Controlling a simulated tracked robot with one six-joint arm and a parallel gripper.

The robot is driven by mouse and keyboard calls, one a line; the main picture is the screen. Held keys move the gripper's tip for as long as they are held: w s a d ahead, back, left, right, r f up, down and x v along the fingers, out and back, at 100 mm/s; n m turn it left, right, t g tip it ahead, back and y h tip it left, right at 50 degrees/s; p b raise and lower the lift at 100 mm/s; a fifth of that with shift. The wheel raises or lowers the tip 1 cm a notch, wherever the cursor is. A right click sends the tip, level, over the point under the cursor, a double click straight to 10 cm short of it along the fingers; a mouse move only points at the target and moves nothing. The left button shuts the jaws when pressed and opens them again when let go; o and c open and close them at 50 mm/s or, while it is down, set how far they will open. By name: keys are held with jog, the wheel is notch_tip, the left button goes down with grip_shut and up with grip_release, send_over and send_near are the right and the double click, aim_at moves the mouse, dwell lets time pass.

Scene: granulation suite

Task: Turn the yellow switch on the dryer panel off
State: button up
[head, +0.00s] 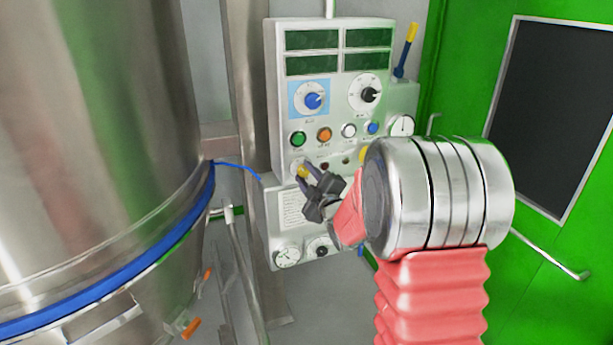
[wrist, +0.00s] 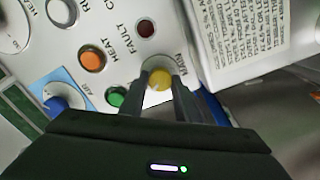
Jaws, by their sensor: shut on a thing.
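The dryer panel (head: 337,118) is a pale grey box with displays, knobs and buttons. The yellow switch (head: 303,171) sits low on its left side, under the green button. In the wrist view the yellow switch (wrist: 160,79) is on a round pale base between my fingers. My gripper (head: 308,178) reaches the panel from the lower right. In the wrist view my gripper (wrist: 160,85) is shut on the yellow switch, one finger on each side. The fingers hide part of the switch's base, and its pointing direction is hard to tell.
The green button (head: 298,139) and orange button (head: 324,135) are close above the switch. A dark red lamp (wrist: 146,28) is beside it in the wrist view. A large steel vessel (head: 100,130) stands at the left. A green door (head: 560,235) is at the right.

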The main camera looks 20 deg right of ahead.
jog(key=o, duration=1)
jog(key=shift+o, duration=0.2)
jog(key=shift+s, duration=0.15)
jog(key=s, duration=1.3)
jog(key=shift+s, duration=0.3)
jog(key=shift+f, duration=0.1)
